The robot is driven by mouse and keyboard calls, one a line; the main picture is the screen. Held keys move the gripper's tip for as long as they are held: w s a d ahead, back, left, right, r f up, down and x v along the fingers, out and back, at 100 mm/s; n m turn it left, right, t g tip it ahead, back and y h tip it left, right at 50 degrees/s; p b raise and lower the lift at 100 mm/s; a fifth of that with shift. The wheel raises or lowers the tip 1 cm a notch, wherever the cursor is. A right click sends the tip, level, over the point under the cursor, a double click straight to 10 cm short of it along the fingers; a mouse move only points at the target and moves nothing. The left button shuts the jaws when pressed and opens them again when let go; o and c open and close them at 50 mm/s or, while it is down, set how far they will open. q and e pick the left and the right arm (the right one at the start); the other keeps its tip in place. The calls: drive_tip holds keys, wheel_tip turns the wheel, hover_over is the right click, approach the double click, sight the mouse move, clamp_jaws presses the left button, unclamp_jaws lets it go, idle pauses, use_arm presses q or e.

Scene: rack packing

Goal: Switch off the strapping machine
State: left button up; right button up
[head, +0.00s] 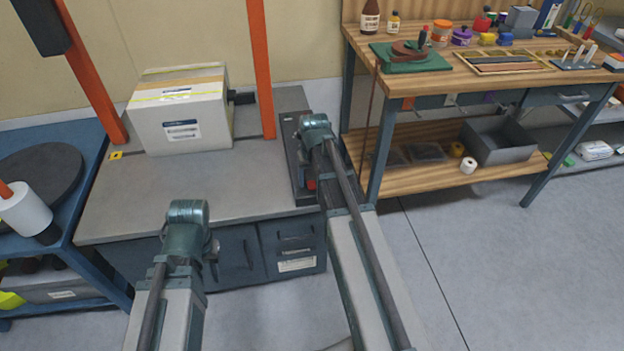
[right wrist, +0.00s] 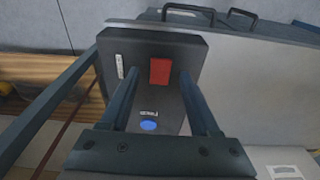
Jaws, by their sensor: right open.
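The strapping machine (head: 200,190) is a grey table with an orange arch (head: 261,70). Its dark control panel (head: 290,130) is at the right end and also shows in the right wrist view (right wrist: 193,52). On the panel are a red switch (right wrist: 160,71) and a blue round button (right wrist: 149,126). My right gripper (right wrist: 159,78) is open and empty above the panel, its fingers on either side of the red switch in that view. Whether it touches the panel I cannot tell. My left gripper (head: 211,250) is in front of the machine, its fingers mostly hidden by the wrist.
A strapped white carton (head: 182,115) sits on the machine's table. A wooden workbench (head: 480,75) with tools and bottles stands close on the right. A blue cart (head: 75,215) is on the left. The floor (head: 470,270) at the front right is clear.

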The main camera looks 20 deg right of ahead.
sight(313, 190)
wheel_tip(313, 190, up, 14)
drive_tip(key=s+p, duration=0.1)
drive_tip(key=p, duration=1.2)
drive_tip(key=shift+s+a+f, duration=0.2)
drive_tip(key=shift+s+a, duration=0.05)
drive_tip(key=shift+s, duration=0.15)
drive_tip(key=s+a+r+n+g+p, duration=0.1)
drive_tip(key=s+a+r+n+p, duration=0.1)
drive_tip(key=s+a, duration=0.6)
drive_tip(key=s+a+r+n+p, duration=0.2)
drive_tip(key=s+a+n, duration=0.2)
drive_tip(key=s+a, duration=0.4)
drive_tip(key=a, duration=0.7)
drive_tip(key=shift+a+r+n+g+h+p, duration=0.15)
drive_tip(key=shift+n+g+h+p, duration=0.15)
drive_tip(key=shift+g+h+p, duration=0.1)
drive_tip(key=shift+s, duration=0.1)
